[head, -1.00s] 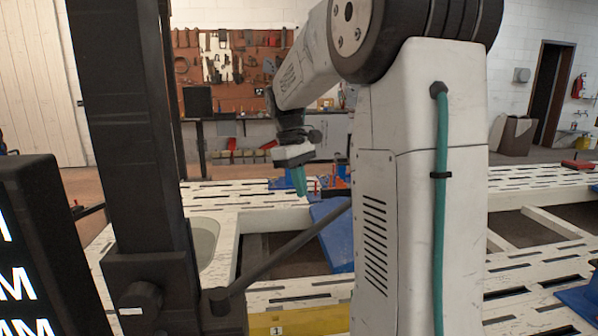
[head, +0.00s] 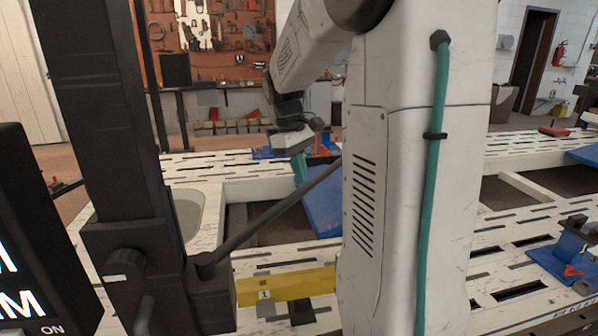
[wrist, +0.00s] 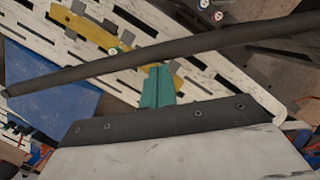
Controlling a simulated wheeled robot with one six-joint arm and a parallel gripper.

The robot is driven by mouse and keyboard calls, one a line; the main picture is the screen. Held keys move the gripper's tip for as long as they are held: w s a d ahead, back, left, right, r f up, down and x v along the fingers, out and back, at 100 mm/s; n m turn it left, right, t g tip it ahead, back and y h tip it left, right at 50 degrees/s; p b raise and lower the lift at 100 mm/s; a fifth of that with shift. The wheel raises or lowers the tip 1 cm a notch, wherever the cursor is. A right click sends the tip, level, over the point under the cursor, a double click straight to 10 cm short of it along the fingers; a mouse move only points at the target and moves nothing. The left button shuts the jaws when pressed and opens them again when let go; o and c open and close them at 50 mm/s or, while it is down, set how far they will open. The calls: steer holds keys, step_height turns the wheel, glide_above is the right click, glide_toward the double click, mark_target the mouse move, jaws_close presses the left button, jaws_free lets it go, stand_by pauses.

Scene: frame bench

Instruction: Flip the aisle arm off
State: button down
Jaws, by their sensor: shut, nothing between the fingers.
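A long dark rod (head: 268,222), which I take to be the aisle arm, runs slanting up and right from a black block at the foot of a black post. Its far part is hidden behind my white arm column. My gripper (head: 299,168) has teal fingers, shut and empty, pointing down close by the rod's upper stretch. In the wrist view the rod (wrist: 220,40) crosses the whole picture just past my shut fingertips (wrist: 158,75). I cannot tell whether they touch it.
The black post (head: 105,110) stands at the left, beside a black panel (head: 35,230) with white lettering, including "ON". A yellow bar (head: 300,286) with a numbered tag lies below the rod. A blue plate (head: 322,208) lies behind it, on the slotted white frame bench (head: 240,170).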

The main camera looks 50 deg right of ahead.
steer(key=s+a+m, duration=0.1)
steer(key=s+m, duration=0.2)
steer(key=s, duration=0.5)
steer(key=s+a+m+y, duration=0.1)
steer(key=s+a+m, duration=0.1)
steer(key=s, duration=0.6)
steer(key=s+a+m+y, duration=0.1)
steer(key=s+m, duration=0.3)
steer(key=s, duration=0.4)
steer(key=shift+s+a+m, duration=0.3)
steer(key=shift+s+a, duration=0.1)
steer(key=d+v, duration=0.1)
steer(key=v, duration=0.6)
steer(key=shift+w+d, duration=0.2)
steer(key=shift+f, duration=0.1)
